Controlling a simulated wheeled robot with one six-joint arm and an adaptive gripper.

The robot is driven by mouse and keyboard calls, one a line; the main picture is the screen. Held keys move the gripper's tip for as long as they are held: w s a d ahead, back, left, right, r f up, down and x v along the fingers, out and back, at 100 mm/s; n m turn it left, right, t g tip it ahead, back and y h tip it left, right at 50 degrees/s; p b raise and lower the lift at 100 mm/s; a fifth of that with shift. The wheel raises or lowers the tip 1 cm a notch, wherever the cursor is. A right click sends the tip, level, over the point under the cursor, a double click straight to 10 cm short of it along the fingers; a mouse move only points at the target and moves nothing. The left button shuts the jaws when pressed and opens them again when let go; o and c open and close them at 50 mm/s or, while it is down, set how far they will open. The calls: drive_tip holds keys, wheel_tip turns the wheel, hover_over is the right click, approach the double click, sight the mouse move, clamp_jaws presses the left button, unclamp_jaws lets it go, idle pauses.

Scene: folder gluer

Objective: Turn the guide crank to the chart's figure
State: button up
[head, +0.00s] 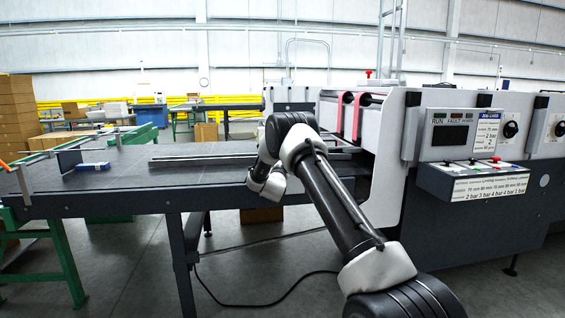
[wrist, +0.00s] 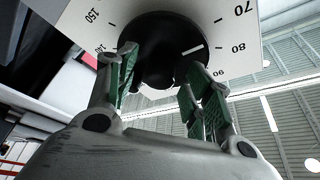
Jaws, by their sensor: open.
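In the wrist view a round black knob, the guide crank (wrist: 160,45), stands in front of a white dial plate (wrist: 244,22) with printed figures such as 70, 80, 90 and 150. The white line on the knob points close to the 80 mark. My gripper (wrist: 161,75) is open, with its green-padded fingers at either side of the knob's near edge. Whether the pads touch it cannot be told. In the head view a chart card (head: 486,133) with a blue header hangs on the machine, its text too small to read. The crank and my fingers cannot be made out there.
The folder gluer (head: 405,130) stands at right, with a button box (head: 472,180) and a black dial (head: 510,128). A dark feed table (head: 130,180) carries a small blue-and-white box (head: 93,166). Cartons (head: 15,110) are stacked at far left.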

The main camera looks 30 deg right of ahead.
drive_tip(key=v, duration=1.1)
drive_tip(key=shift+s+a, duration=0.25)
drive_tip(key=shift+s, duration=0.05)
drive_tip(key=shift+f, duration=0.15)
drive_tip(key=a+f+n+g+y, duration=0.2)
drive_tip(key=a+f+n+y, duration=0.15)
drive_tip(key=f, duration=0.45)
drive_tip(key=a+f+n+g+y, duration=0.2)
drive_tip(key=f+n+g+y, duration=0.15)
drive_tip(key=f, duration=0.35)
drive_tip(key=s+a+n+g+y, duration=0.4)
drive_tip(key=s+a, duration=0.1)
drive_tip(key=s, duration=0.5)
drive_tip(key=s+r+n+g, duration=0.1)
drive_tip(key=s+r+n, duration=0.1)
drive_tip(key=s+r, duration=0.6)
drive_tip(key=s+r+n+g, duration=0.1)
drive_tip(key=s+r, duration=0.7)
drive_tip(key=s, duration=1.4)
drive_tip(key=s+d+r+n+g, duration=0.1)
drive_tip(key=s+r+n, duration=0.2)
drive_tip(key=s+r, duration=0.5)
drive_tip(key=s, duration=0.6)
drive_tip(key=shift+s+r+y, duration=0.3)
drive_tip(key=shift+s+r, duration=0.1)
